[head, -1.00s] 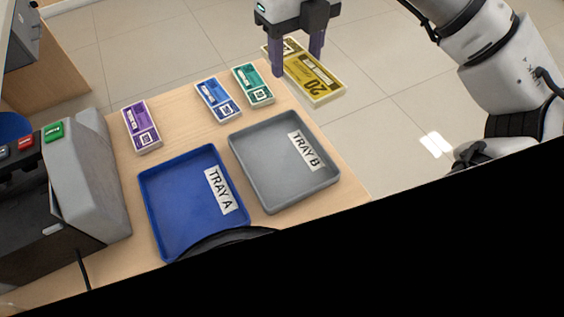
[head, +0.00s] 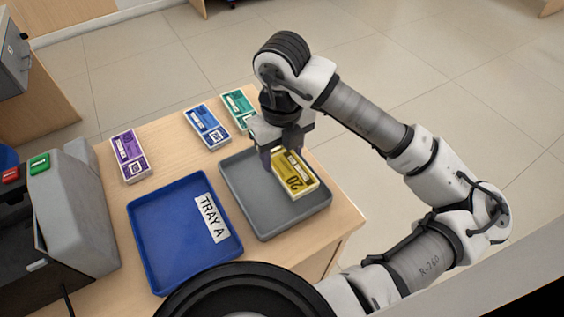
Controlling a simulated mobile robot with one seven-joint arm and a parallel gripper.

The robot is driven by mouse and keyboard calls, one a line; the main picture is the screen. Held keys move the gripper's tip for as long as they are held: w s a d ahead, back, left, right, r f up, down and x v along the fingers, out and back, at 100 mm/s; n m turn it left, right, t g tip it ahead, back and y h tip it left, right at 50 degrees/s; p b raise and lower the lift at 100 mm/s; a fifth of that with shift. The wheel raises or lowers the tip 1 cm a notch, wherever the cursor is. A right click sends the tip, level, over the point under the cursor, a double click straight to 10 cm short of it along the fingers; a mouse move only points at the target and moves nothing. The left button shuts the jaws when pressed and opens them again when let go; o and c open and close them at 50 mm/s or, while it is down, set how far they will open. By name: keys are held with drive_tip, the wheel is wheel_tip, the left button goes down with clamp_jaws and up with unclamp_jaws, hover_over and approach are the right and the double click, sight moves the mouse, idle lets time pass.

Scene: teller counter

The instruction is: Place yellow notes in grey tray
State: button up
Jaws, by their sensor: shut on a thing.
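The yellow notes (head: 297,180), a bundle marked 20, are over the right part of the grey tray (head: 240,202). My gripper (head: 284,163) is shut on the far left part of the bundle and points down at it. The bundle covers the tray's label. I cannot tell whether the bundle touches the tray floor or hangs just above it. The rest of the grey tray is empty.
The empty blue tray (head: 170,235), labelled TRAY A, stands left of the grey tray. Purple (head: 130,156), blue (head: 209,127) and green (head: 238,107) note bundles lie behind the trays. A grey machine (head: 80,215) stands at the left.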

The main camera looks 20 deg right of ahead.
sight(282, 157)
drive_tip(key=shift+f, duration=2.1)
drive_tip(key=shift+f+b, duration=0.2)
drive_tip(key=shift+b, duration=0.1)
drive_tip(key=o, duration=0.8)
drive_tip(key=shift+r, duration=0.1)
drive_tip(key=shift+c, duration=0.2)
drive_tip(key=shift+r+p, duration=0.3)
drive_tip(key=shift+p, duration=0.2)
wheel_tip(282, 157, up, 12)
drive_tip(key=shift+f+b, duration=0.15)
drive_tip(key=shift+b, duration=0.35)
